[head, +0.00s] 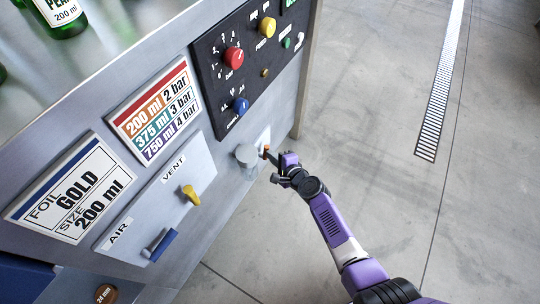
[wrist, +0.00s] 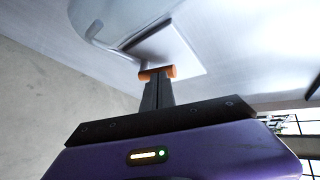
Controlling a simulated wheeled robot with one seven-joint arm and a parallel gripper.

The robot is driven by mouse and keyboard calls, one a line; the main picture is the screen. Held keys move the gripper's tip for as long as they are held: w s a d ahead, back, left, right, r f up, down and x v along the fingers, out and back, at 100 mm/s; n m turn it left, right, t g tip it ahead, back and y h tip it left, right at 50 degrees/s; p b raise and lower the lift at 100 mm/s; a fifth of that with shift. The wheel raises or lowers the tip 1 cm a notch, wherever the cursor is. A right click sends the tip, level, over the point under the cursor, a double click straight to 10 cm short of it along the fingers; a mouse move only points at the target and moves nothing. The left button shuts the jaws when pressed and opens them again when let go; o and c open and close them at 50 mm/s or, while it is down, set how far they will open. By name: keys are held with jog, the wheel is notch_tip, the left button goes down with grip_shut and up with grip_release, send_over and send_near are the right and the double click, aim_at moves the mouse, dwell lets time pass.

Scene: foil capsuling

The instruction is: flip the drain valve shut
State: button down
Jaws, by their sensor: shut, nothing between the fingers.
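The drain valve shows as a small orange handle (head: 266,150) on a white plate at the lower right of the machine's front. It also shows in the wrist view (wrist: 168,72), as a short orange bar just beyond my fingertips. My gripper (head: 272,157) is shut and empty, with its fingertips at or very near the handle. In the wrist view, my dark fingers (wrist: 157,92) are together and cover part of the handle. I cannot tell whether they touch it.
A grey cylindrical bowl (head: 247,156) hangs just left of the valve. A yellow vent lever (head: 191,195) and a blue air lever (head: 162,245) sit farther left. A dark control panel (head: 215,75) with knobs is above. The floor to the right is clear.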

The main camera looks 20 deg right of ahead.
jog(key=w+d+m+g+y+b, duration=0.1)
jog(key=m+y, duration=0.1)
jog(key=w+d+f+m+g+y+b, duration=0.1)
jog(key=m+g+y, duration=0.1)
jog(key=w+d+m+g+y+b, duration=0.1)
jog(key=d+m+g+y+b, duration=0.1)
jog(key=shift+f, duration=0.35)
dwell(0.5)
jog(key=shift+s+a, duration=0.1)
jog(key=shift+s, duration=0.05)
jog(key=shift+s+a+f, duration=0.35)
jog(key=shift+a+f, duration=0.05)
jog(key=shift+a, duration=0.15)
